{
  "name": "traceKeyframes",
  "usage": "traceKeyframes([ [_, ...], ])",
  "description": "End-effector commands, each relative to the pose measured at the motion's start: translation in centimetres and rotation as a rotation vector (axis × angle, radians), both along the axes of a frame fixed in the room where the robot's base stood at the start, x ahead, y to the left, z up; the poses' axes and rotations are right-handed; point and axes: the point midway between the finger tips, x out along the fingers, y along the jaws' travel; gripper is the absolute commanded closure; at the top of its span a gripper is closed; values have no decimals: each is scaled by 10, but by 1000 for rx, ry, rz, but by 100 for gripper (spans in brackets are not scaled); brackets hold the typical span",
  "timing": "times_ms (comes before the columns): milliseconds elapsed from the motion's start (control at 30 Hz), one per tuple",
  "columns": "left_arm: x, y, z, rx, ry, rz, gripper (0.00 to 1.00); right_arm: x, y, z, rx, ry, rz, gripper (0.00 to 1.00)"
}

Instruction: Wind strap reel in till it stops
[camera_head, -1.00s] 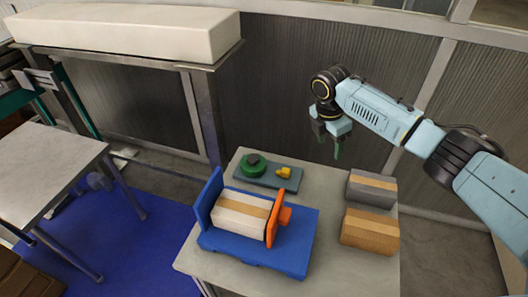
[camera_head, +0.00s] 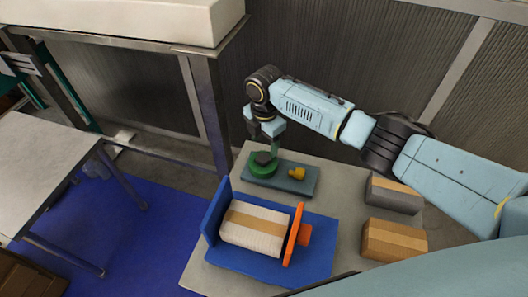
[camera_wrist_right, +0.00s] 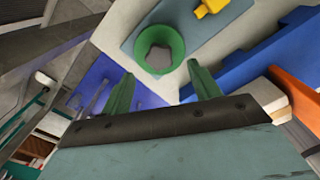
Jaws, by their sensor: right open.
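The strap reel is a green round drum (camera_head: 263,165) with a dark grey knob on top, on a grey-blue plate (camera_head: 290,184) at the back of the table. A small yellow piece (camera_head: 297,174) sits to its right on the same plate. My right gripper (camera_head: 272,150) points down just above the reel, open and empty. In the right wrist view, the gripper's green fingers (camera_wrist_right: 160,78) are spread apart, and the reel (camera_wrist_right: 174,62) shows just beyond their tips with its grey knob inside a green rim. My left gripper is not seen.
A blue cradle (camera_head: 215,215) with an orange end plate (camera_head: 295,234) holds a taped parcel (camera_head: 255,228) in front of the reel. A grey box (camera_head: 393,196) and a brown box (camera_head: 393,239) stand on the right of the table. A raised beam (camera_head: 120,20) is at back left.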

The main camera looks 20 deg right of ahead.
Motion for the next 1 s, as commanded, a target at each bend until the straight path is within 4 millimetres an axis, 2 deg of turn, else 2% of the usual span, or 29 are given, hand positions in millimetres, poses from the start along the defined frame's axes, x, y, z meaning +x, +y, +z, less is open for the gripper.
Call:
traceKeyframes([
  [100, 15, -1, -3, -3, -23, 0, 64, 0, 0, -25, -1, 2, 0, 38],
  [300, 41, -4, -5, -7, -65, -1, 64, 0, 0, -49, 0, 1, 1, 38],
  [467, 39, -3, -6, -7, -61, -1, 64, 0, 0, -55, 0, -1, 1, 38],
  [700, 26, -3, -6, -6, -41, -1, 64, 0, 0, -55, 0, -1, 1, 38],
  [1000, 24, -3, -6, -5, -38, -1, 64, 0, 0, -55, 0, -1, 0, 78],
])
